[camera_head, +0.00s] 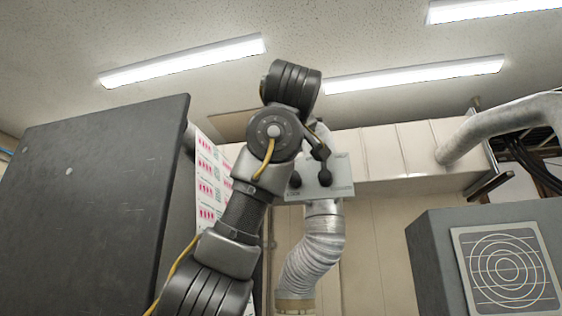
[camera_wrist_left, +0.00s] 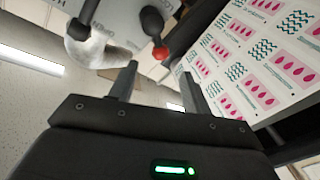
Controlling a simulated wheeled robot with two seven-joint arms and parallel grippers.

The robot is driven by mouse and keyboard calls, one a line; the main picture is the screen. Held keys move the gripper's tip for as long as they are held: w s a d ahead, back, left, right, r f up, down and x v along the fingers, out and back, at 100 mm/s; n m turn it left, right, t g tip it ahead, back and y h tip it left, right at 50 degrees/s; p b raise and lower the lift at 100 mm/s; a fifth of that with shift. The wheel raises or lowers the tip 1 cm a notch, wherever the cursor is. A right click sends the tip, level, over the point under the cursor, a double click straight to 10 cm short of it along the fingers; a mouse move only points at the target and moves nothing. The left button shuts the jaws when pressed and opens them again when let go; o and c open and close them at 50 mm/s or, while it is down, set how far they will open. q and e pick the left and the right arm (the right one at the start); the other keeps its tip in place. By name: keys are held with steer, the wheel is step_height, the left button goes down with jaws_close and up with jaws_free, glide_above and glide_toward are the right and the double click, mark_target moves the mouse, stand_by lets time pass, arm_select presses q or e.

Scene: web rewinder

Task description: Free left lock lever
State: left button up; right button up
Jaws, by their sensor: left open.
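A light grey plate (camera_head: 341,172) carries two black knobbed levers in the head view, a left one (camera_head: 295,180) and a right one (camera_head: 325,178). The wrist view shows the plate (camera_wrist_left: 118,18) upside down at the top. There, the lever nearer the printed web has a black knob (camera_wrist_left: 151,20) and a red piece (camera_wrist_left: 161,53); the other knob (camera_wrist_left: 78,30) is farther left. My left gripper (camera_wrist_left: 160,70) is open, with nothing seen between its fingers, and points toward the red piece. Contact cannot be told.
A printed web (camera_head: 208,180) hangs beside a large dark panel (camera_head: 90,190) on the left. A silver duct (camera_head: 315,250) runs below the plate. A grey cabinet (camera_head: 430,260) stands at the right. My left arm covers much of the middle.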

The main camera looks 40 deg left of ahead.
arm_select(q)
steer(key=p+x, duration=0.4)
steer(key=x, duration=0.4)
steer(key=shift+w+a, duration=0.1)
steer(key=shift+a, duration=0.1)
arm_select(e)
steer(key=r, duration=0.4)
steer(key=shift+s+d+r, duration=0.2)
steer(key=shift+d+r, duration=0.1)
